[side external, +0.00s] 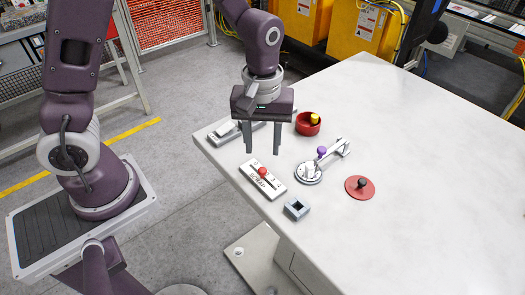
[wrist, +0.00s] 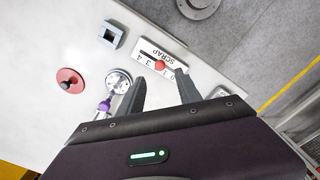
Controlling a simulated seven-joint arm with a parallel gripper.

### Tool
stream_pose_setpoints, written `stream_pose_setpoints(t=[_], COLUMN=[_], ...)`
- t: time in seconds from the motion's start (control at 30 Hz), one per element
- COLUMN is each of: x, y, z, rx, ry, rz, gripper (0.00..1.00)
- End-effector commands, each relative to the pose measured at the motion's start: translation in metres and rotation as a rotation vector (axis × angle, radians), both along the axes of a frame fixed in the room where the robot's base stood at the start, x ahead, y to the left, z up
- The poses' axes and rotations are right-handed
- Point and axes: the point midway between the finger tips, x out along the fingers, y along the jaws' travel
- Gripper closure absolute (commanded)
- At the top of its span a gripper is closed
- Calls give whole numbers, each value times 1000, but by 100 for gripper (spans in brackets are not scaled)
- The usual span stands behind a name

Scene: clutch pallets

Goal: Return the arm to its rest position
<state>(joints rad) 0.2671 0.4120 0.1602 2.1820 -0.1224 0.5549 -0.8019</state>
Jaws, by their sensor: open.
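My gripper (side external: 263,151) hangs over the near left part of the white table, its two fingers apart with nothing between them. It points down, above and behind the white SCRAP plate (side external: 258,184) with its red knob (side external: 263,171). In the wrist view my gripper (wrist: 160,88) shows both fingers spread, with the SCRAP plate (wrist: 150,53) and red knob (wrist: 160,66) seen beyond their tips. The fingers look clear of the table, though their exact height is hard to tell.
On the table (side external: 420,150) are a red bowl (side external: 300,128) with a yellow piece, a metal fixture (side external: 308,172) with a purple knob, a red disc (side external: 353,193) with a dark knob, and a grey square block (side external: 297,208). The table's right side is clear.

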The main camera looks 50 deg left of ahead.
Motion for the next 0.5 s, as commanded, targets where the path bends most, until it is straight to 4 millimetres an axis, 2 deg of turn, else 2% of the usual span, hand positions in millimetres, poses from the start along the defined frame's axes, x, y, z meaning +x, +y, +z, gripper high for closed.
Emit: stream_pose_setpoints(t=[0.2,0.27,0.37,0.4,0.5], x=[0,-2,-15,-26,-64], y=[0,1,6,10,22], z=[1,11,56,80,129], rx=[-1,-9,-35,-40,-18], ry=[-2,-19,-96,-142,-263], rz=[-3,-23,-132,-198,-385], gripper=[59,59,59,59,59])
